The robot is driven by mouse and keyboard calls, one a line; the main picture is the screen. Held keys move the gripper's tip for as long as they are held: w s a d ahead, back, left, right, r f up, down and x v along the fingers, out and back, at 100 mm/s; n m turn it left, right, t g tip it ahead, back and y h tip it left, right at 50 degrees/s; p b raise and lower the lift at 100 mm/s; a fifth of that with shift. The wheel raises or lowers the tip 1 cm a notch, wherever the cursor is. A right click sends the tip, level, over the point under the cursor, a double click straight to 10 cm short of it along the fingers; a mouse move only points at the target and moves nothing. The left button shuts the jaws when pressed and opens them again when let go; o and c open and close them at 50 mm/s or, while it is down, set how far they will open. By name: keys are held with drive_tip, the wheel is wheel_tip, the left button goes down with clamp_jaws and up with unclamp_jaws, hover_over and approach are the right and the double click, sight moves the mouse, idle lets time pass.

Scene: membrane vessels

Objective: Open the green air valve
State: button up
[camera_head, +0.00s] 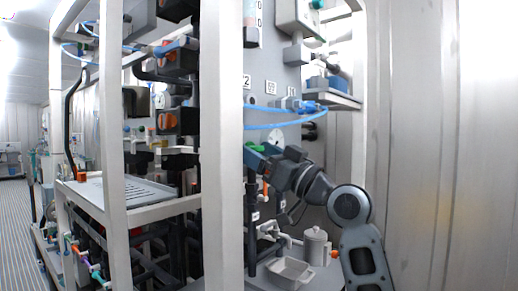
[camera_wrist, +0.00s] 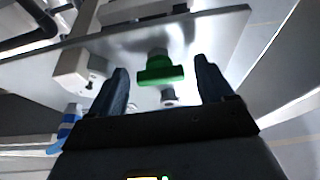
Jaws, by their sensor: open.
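The green air valve (camera_wrist: 160,72) shows in the wrist view as a green bar-shaped handle on a short stem at a grey panel. It lies between the two dark fingers of my gripper (camera_wrist: 163,82), with a visible gap on each side. My gripper is open and holds nothing. In the head view my gripper (camera_head: 262,154) reaches left to the panel, and a bit of green handle (camera_head: 253,146) shows at its fingertips. The fingers hide part of it there. I cannot tell how deep the handle sits between them.
A white upright frame post (camera_head: 222,150) stands just left of my gripper. Blue tubing (camera_head: 285,124) runs above it. A grey tray (camera_head: 289,273) and a lidded pot (camera_head: 315,246) stand below. In the wrist view a grey block fitting (camera_wrist: 78,70) sits left of the fingers.

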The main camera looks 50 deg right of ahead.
drive_tip(key=shift+c, duration=0.2)
drive_tip(key=c, duration=1)
drive_tip(key=shift+f+n+b, duration=0.15)
drive_tip(key=shift+n+b, duration=0.25)
drive_tip(key=shift+b, duration=0.5)
drive_tip(key=n+g+y+b, duration=0.1)
drive_tip(key=n+y+b, duration=0.1)
drive_tip(key=n+b, duration=0.4)
drive_tip(key=n+g+y+b, duration=0.2)
drive_tip(key=n+b, duration=0.4)
drive_tip(key=n, duration=0.1)
drive_tip(key=n+g+y+b, duration=0.2)
drive_tip(key=n+b, duration=0.4)
drive_tip(key=shift+d+r+y, duration=0.3)
drive_tip(key=shift+r+y, duration=0.1)
drive_tip(key=shift+n, duration=0.5)
